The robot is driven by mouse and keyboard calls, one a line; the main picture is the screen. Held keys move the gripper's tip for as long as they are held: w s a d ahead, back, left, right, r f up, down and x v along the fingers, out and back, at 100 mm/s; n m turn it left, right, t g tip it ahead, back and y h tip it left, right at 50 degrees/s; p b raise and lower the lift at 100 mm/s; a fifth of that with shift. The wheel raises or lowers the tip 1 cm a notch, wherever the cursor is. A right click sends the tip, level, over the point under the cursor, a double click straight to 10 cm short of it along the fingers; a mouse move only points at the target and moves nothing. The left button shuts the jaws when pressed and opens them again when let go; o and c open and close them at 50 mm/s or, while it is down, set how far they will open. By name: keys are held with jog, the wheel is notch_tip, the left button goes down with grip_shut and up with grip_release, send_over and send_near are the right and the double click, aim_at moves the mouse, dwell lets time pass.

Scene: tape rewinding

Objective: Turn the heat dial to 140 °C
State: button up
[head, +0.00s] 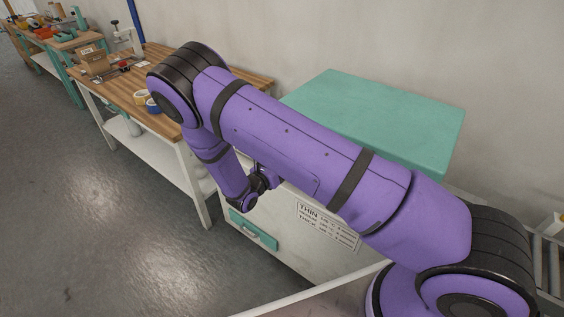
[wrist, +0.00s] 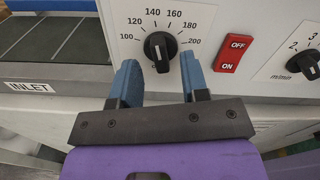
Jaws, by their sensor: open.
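The heat dial (wrist: 160,47) is a black knob on a white panel in the wrist view, with marks from 100 to 200 around it. My gripper (wrist: 158,62) is open, with one blue finger on the left and one on the right of the dial's lower part. I cannot tell whether the fingertips reach the knob; no contact shows. In the head view my arm hides the dial and the gripper.
A red OFF/ON switch (wrist: 232,53) is right of the dial, and a second knob (wrist: 310,64) marked m/min is farther right. An INLET label (wrist: 29,87) is at left. The head view shows the teal-topped machine (head: 375,112) and a wooden workbench (head: 128,90).

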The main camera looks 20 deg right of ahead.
jog(key=v, duration=0.9)
jog(key=shift+a, duration=0.15)
jog(key=shift+s, duration=0.1)
jog(key=s+d+r+m+g+y, duration=0.2)
jog(key=d+r+m+g, duration=0.25)
jog(key=r, duration=0.45)
jog(key=s+d+r+m+g+y, duration=0.1)
jog(key=s+d+r+m+g, duration=0.25)
jog(key=r+m, duration=0.4)
jog(key=s+d+r+m+g+y, duration=0.1)
jog(key=d+r+m+g+y, duration=0.2)
jog(key=r, duration=0.7)
jog(key=s+d+r+m+t+y, duration=0.2)
jog(key=s+r+m, duration=0.4)
jog(key=s, duration=0.5)
jog(key=s+d+r+m+t+y, duration=0.3)
jog(key=s+r+m+y, duration=0.3)
jog(key=s+r, duration=0.5)
jog(key=shift+s+m+t+y, duration=0.15)
jog(key=shift+m+t+y, duration=0.3)
jog(key=shift+t, duration=0.25)
